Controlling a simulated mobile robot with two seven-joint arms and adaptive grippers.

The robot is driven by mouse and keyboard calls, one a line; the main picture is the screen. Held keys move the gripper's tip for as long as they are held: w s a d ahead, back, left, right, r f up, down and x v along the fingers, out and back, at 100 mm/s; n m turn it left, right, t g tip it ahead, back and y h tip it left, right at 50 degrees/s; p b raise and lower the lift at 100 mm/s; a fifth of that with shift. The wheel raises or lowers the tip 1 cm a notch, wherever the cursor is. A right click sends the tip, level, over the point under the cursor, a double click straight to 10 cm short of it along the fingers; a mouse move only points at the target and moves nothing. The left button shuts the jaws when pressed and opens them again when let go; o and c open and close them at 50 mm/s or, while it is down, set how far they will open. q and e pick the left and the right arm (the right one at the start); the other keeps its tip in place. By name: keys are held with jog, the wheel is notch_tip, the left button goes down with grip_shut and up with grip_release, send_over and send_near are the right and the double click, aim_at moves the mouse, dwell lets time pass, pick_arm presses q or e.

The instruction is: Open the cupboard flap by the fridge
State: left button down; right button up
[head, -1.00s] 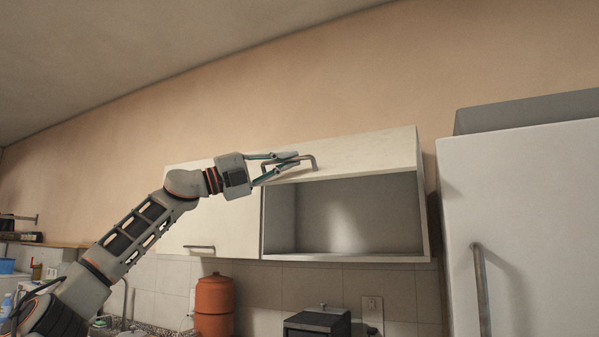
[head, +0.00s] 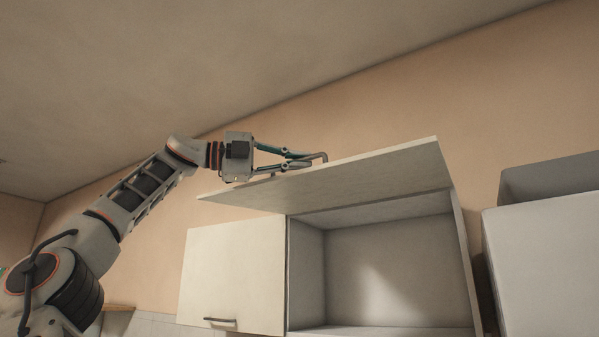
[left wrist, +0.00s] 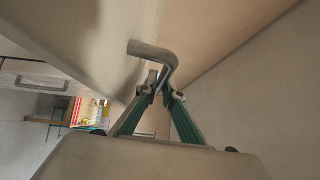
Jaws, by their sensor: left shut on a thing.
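The cupboard flap (head: 350,176) is swung up, its free edge pointing out and a little upward. The cupboard compartment (head: 395,265) beneath it is open to view and looks empty. My left gripper (head: 312,160) is at the flap's handle (head: 324,156), on the outer face. In the left wrist view the bent metal handle (left wrist: 155,52) runs to the fingertips of my left gripper (left wrist: 163,88), which are shut on it. The fridge (head: 545,262) stands to the right of the cupboard. My right gripper is not in view.
A closed cupboard door (head: 232,270) with its own handle (head: 220,320) is left of the open compartment. A grey box (head: 550,178) sits on top of the fridge. The wall above the cupboard is bare.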

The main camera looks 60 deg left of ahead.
pick_arm(q)
jog(key=shift+r, duration=0.5)
jog(key=c, duration=2.4)
grip_release()
jog(key=shift+c, duration=0.2)
jog(key=v, duration=1.2)
jog(key=shift+r, duration=0.15)
